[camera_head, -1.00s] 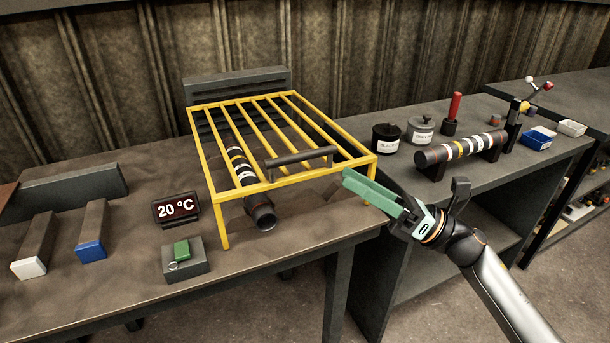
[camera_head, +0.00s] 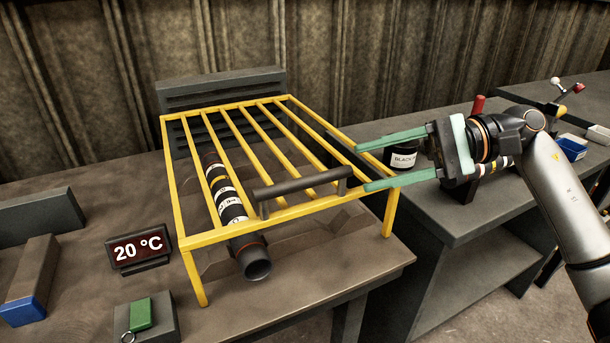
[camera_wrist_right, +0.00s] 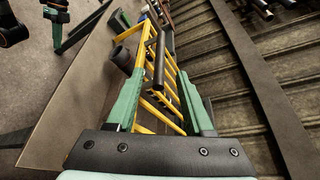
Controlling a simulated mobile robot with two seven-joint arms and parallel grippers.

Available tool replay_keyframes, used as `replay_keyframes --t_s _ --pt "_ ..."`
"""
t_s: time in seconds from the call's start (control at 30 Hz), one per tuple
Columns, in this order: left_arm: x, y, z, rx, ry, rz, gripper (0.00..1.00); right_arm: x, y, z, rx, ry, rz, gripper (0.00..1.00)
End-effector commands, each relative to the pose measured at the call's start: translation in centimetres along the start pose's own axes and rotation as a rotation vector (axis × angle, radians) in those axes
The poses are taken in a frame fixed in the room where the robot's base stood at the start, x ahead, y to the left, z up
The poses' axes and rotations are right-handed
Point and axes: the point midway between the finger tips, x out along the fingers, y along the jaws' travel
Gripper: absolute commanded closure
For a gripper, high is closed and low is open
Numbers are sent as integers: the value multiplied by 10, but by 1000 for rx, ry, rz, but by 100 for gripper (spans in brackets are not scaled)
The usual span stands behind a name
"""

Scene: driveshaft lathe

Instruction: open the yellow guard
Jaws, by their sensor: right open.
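The yellow guard (camera_head: 262,218) is a barred cage lying down over the striped dark shaft (camera_head: 225,195) on the lathe. Its dark handle (camera_head: 300,190) runs along the front part of its top. My right gripper (camera_head: 362,168) is open and empty, with its green fingers pointing left at the handle's right end. In the right wrist view, the handle (camera_wrist_right: 158,60) lies ahead, lined up between the open fingers (camera_wrist_right: 160,75), with no clear contact. Green and dark parts at that view's upper left may be my left gripper; I cannot tell its state.
A labelled black pot (camera_head: 402,157) is on the right bench, behind my right gripper. A gap separates the two benches.

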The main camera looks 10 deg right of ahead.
Motion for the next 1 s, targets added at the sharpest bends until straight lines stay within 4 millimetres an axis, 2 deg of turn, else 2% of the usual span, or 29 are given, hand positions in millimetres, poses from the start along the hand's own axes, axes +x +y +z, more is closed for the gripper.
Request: replay_keyframes --t_s 0.3,0.5,0.7,0.93,1.0 --pt "-4 1 0 -2 -4 1 100 66 0 1 0 -5 1 48" --pt "-3 0 -5 0 4 0 100 93 0 1 2 -3 -1 48" --pt "-2 0 -9 2 11 -1 100 103 0 0 2 -2 -2 48" --pt "-2 0 -9 2 11 -1 100 103 0 0 2 -1 -1 48" --pt "-2 0 -9 2 10 -1 100 103 0 0 2 -1 -1 56"
